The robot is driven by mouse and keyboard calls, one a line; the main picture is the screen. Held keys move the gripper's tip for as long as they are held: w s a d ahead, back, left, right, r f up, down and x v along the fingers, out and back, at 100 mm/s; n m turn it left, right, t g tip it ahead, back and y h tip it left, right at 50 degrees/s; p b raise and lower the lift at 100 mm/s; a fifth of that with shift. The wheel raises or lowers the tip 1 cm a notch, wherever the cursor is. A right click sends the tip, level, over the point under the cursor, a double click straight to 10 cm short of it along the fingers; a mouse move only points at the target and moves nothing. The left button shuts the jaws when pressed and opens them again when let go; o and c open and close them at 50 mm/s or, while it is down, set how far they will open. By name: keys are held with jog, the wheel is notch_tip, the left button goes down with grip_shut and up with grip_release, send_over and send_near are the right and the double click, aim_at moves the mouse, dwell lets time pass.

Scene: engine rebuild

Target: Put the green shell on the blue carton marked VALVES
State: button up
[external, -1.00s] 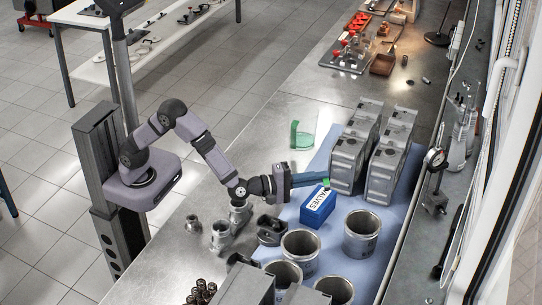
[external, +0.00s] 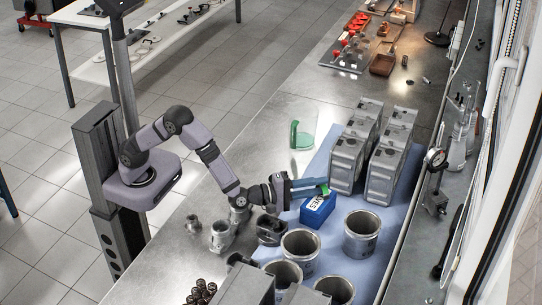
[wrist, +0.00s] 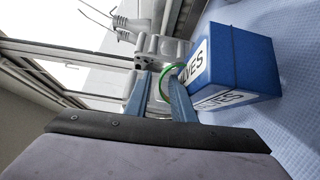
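The blue carton marked VALVES (external: 318,212) stands on the pale blue mat, in front of the grey blocks. It fills the upper right of the wrist view (wrist: 245,62). The green shell (external: 325,189) is at the carton's top, by my fingertips. In the wrist view the shell (wrist: 163,88) is a thin green arc next to the carton's labelled face, partly hidden by the right finger. My gripper (external: 322,184) is over the carton. Its two blue fingers (wrist: 159,80) are apart, and the arc does not reach the left finger. Whether the shell bears fully on the carton is unclear.
Grey engine blocks (external: 347,160) stand just behind the carton. Open metal cylinders (external: 361,235) stand to its right and front. Metal parts lie near my forearm.

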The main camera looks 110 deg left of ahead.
jog(key=shift+r, duration=0.2)
jog(key=b+v, duration=0.1)
jog(key=v, duration=0.6)
jog(key=shift+s+d+b, duration=0.2)
jog(key=shift+s+b, duration=0.05)
jog(key=shift+b, duration=0.05)
